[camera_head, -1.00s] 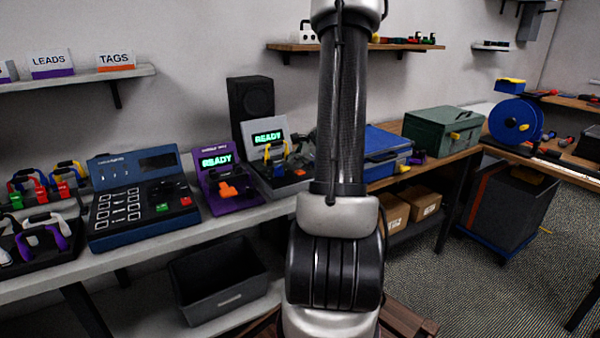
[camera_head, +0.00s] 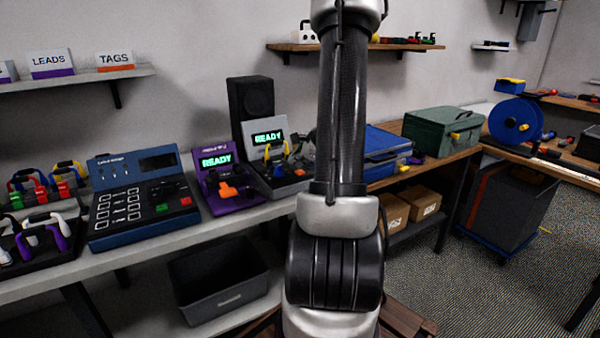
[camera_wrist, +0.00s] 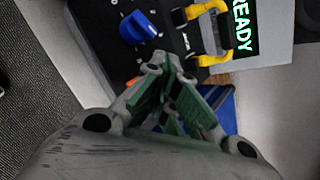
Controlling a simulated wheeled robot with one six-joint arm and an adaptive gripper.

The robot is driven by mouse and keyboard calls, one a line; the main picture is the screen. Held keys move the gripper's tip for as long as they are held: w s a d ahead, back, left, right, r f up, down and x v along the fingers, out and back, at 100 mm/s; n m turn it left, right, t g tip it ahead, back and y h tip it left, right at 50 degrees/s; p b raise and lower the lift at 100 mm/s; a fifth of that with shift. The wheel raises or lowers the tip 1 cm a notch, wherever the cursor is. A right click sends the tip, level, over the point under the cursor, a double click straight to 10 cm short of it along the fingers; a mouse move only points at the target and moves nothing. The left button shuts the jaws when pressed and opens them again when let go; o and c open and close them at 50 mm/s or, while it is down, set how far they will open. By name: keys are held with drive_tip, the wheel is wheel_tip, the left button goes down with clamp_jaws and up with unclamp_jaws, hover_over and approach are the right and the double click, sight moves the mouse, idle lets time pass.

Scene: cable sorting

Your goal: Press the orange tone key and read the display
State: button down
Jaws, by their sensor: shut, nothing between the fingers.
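An orange key (camera_head: 229,191) sits on the sloped panel of a purple unit (camera_head: 240,205), whose green display (camera_head: 216,160) reads READY. Beside it a grey and black unit (camera_head: 251,128) also has a display (camera_head: 267,138) reading READY. In the wrist view, this second display (camera_wrist: 242,25) stands at the top right, with a yellow-handled lead (camera_wrist: 208,10) and a blue knob (camera_wrist: 138,28) on the black panel. My gripper (camera_wrist: 170,76) is shut and empty, with its tips near that panel. I cannot tell whether they touch it. The arm hides most of the gripper in the head view.
A blue tester (camera_head: 140,215) with green and red keys stands left of the purple unit. A blue case (camera_head: 385,140) and a green box (camera_head: 443,128) are to the right. A dark bin (camera_head: 215,285) sits on the lower shelf.

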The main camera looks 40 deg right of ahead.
drive_tip(key=shift+f, duration=0.15)
drive_tip(key=shift+f, duration=0.3)
drive_tip(key=shift+f, duration=0.35)
idle(1.0)
drive_tip(key=shift+r, duration=0.8)
drive_tip(key=shift+r, duration=2.5)
